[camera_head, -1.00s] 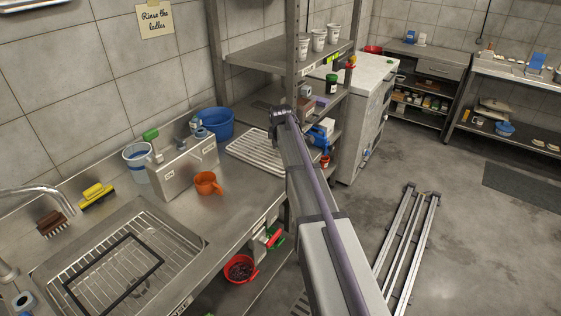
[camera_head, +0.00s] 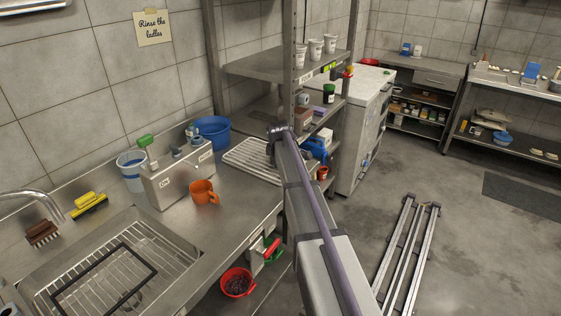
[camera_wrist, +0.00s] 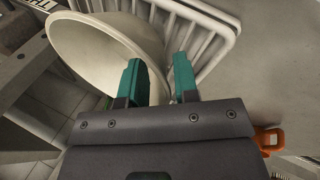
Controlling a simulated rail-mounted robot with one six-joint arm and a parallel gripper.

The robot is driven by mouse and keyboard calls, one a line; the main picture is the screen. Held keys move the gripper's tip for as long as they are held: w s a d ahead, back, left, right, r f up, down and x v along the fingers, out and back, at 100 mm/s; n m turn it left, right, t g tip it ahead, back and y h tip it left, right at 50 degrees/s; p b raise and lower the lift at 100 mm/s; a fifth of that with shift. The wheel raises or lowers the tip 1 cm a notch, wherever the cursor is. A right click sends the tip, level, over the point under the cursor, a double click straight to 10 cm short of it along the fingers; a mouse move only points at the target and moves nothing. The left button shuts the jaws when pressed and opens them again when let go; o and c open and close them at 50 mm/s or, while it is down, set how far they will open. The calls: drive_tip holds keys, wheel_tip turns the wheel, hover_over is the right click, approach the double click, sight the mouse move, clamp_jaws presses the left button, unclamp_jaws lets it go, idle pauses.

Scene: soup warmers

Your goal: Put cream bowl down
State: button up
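The cream bowl (camera_wrist: 95,45) shows large in the wrist view, its mouth facing up and to the left. My gripper (camera_wrist: 158,68) has teal fingers on either side of the bowl's wall, one inside and one outside. It appears shut on this wall. The bowl is close to the white wire drying rack (camera_wrist: 200,20). Whether the bowl touches the rack is not clear. In the head view the rack (camera_head: 240,155) lies on the steel counter, and my arm hides the gripper and bowl.
An orange mug (camera_head: 203,192) and a steel warmer box (camera_head: 180,178) stand left of the rack. A blue tub (camera_head: 212,130) is behind. A shelf post (camera_head: 290,60) and shelves with cups (camera_head: 315,48) rise close beside my arm. The sink (camera_head: 110,270) is at the lower left.

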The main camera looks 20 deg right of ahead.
drive_tip(key=shift+r+p, duration=0.4)
drive_tip(key=shift+p, duration=0.05)
drive_tip(key=p+v, duration=1.1)
drive_tip(key=v, duration=0.1)
drive_tip(key=s+a+m+g, duration=0.1)
drive_tip(key=s+a+m, duration=0.2)
drive_tip(key=s+a, duration=0.3)
drive_tip(key=s+a+f+m+g+y, duration=0.1)
drive_tip(key=s+a+m, duration=0.3)
drive_tip(key=s, duration=0.9)
drive_tip(key=s+a+f+m+g+y, duration=0.1)
drive_tip(key=s+a+m, duration=0.3)
drive_tip(key=s+a, duration=0.5)
drive_tip(key=shift+s+g+b, duration=0.3)
drive_tip(key=shift+s+g, duration=0.25)
drive_tip(key=shift+g, duration=0.05)
